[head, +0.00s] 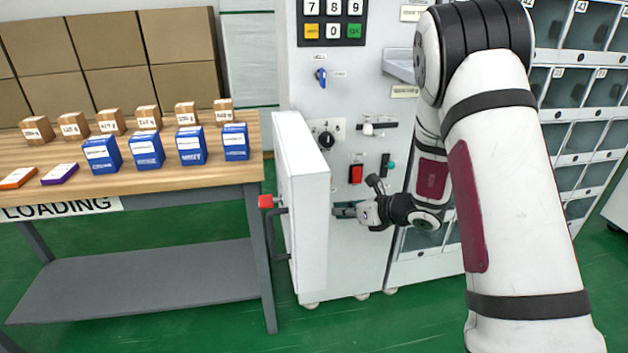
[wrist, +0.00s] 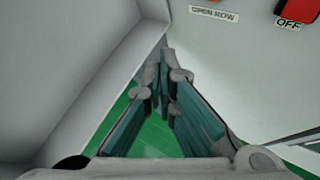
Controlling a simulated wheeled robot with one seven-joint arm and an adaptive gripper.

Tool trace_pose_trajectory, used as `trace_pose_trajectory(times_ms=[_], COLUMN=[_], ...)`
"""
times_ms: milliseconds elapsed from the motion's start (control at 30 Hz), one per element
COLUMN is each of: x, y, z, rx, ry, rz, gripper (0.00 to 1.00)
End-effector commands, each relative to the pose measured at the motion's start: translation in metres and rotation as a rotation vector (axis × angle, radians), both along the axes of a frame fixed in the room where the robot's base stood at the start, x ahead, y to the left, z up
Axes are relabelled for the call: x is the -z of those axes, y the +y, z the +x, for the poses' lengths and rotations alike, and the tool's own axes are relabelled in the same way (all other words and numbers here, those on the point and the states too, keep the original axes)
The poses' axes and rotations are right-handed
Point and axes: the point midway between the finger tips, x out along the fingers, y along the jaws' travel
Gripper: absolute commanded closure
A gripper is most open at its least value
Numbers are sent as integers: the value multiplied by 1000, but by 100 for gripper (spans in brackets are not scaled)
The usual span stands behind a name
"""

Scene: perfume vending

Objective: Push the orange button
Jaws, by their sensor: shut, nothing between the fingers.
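The vending machine's keypad (head: 332,22) is at the top of the head view. Its lower left key is an orange button (head: 308,31), beside the white 0 key. A green key (head: 354,31) is on the other side. My gripper (head: 338,211) is shut and empty, well below the keypad, between the open white door and the machine front. In the wrist view its fingertips (wrist: 165,62) meet close together.
The open white door (head: 305,205) stands left of my gripper. A blue knob (head: 321,76) and black dial (head: 327,139) protrude. A table (head: 225,165) holds boxes.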

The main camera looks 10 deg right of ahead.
Motion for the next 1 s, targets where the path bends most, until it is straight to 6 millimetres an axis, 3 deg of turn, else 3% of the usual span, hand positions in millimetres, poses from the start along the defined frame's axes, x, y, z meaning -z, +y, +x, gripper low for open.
trace_pose_trajectory(times_ms=[533, 1000], x=[1, 1], y=[0, 0], z=[7, 66], rx=[2, 1], ry=[1, -1], rz=[1, 0], gripper=[100, 100])
